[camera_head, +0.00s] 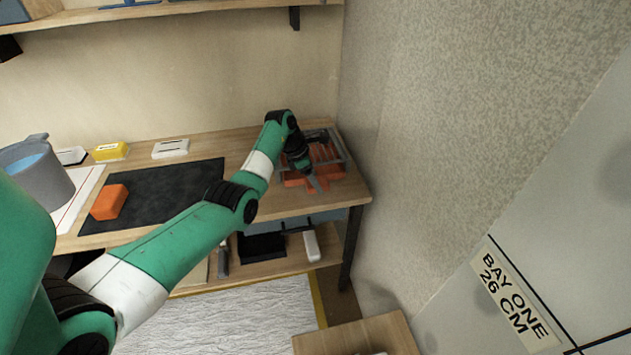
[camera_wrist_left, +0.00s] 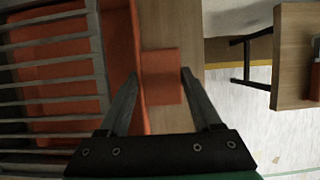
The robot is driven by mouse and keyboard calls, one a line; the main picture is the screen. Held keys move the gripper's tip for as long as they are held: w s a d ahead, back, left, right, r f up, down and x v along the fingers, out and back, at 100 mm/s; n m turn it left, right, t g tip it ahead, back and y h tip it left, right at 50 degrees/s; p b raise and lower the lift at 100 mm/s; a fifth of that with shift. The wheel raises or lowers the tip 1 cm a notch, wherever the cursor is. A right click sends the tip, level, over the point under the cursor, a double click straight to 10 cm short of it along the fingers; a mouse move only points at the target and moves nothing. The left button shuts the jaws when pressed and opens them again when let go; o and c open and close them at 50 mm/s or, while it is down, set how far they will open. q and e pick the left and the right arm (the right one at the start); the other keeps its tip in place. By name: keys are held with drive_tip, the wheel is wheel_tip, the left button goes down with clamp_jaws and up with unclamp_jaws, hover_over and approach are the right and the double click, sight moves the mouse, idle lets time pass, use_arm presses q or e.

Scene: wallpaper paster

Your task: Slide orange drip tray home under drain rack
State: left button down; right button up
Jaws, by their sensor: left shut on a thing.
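The orange drip tray (camera_head: 296,180) is at the right end of the bench, mostly beneath the grey wire drain rack (camera_head: 343,151). In the left wrist view the tray (camera_wrist_left: 122,62) shows through and beside the bars of the rack (camera_wrist_left: 45,47). The tray's orange front tab (camera_wrist_left: 162,77) sticks out past the rack over the wood. My left gripper (camera_head: 318,186) is shut on this tab, with one finger on each side; it also shows in the left wrist view (camera_wrist_left: 160,74). My gripper and arm hide part of the tray and rack. My right gripper is not in view.
The textured wall (camera_head: 400,130) stands close to the right of the rack. On the bench (camera_head: 310,203) lie a dark mat (camera_head: 160,185), an orange block (camera_head: 109,202) and a grey bucket (camera_head: 40,172). A lower shelf (camera_head: 285,264) holds dark and white items.

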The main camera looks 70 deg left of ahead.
use_arm(q)
drive_tip(key=shift+f+p, duration=0.3)
drive_tip(key=shift+f, duration=0.05)
idle(0.3)
unclamp_jaws()
drive_tip(key=shift+r, duration=0.1)
